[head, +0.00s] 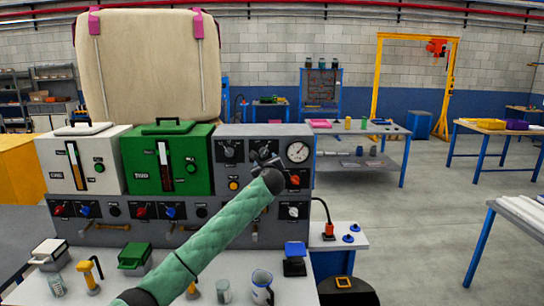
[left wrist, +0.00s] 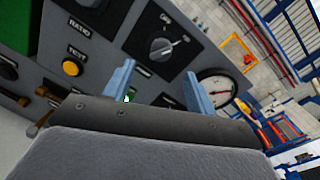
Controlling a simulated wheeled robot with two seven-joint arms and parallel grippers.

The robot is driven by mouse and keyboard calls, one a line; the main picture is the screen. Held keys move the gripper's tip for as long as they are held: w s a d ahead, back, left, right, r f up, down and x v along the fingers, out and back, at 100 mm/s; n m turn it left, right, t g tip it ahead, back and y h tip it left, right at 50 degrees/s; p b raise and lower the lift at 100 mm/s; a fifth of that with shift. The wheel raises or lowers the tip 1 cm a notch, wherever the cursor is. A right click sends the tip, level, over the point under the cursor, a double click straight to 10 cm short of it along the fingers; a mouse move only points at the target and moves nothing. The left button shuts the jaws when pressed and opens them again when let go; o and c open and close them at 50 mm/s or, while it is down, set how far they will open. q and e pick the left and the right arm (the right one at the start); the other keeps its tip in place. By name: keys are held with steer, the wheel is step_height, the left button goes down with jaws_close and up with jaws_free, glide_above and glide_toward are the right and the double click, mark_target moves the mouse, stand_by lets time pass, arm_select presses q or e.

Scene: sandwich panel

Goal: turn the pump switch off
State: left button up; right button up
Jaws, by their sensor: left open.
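A rotary switch with a silver handle on a black plate (left wrist: 163,47) shows in the left wrist view, between the RATIO dial and the round gauge. Small lettering is beside it, but I cannot surely read a pump label. Its handle lies slanted across the plate. My left gripper (left wrist: 160,72) is open, with its two blue-grey fingers apart and the switch beyond their tips. No contact shows. In the head view my left gripper (head: 264,157) is in front of the grey panel (head: 222,207) and hides most of this switch. My right gripper is not in view.
The gauge (head: 297,152) is close on the right, and the RATIO dial (head: 230,150) is on the left. A yellow button (head: 233,185) is below. More knobs line the lower panel. A mug (head: 262,288) and a blue-topped box (head: 295,258) stand in front.

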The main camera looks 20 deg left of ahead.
mark_target(264, 154)
arm_select(q)
steer(key=w+p, duration=0.1)
steer(key=w, duration=0.1)
steer(key=w+a+m+p, duration=0.1)
steer(key=w, duration=0.1)
steer(key=w+a+m+p, duration=0.1)
steer(key=w, duration=0.1)
steer(key=shift+w+r, duration=0.1)
steer(key=shift+r, duration=0.05)
steer(key=shift+w+a, duration=0.4)
steer(key=shift+w, duration=0.2)
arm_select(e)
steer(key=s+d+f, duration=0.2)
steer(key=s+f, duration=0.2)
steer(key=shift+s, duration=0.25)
arm_select(q)
steer(key=shift+d, duration=0.1)
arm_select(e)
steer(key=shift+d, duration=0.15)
arm_select(q)
steer(key=c, duration=1)
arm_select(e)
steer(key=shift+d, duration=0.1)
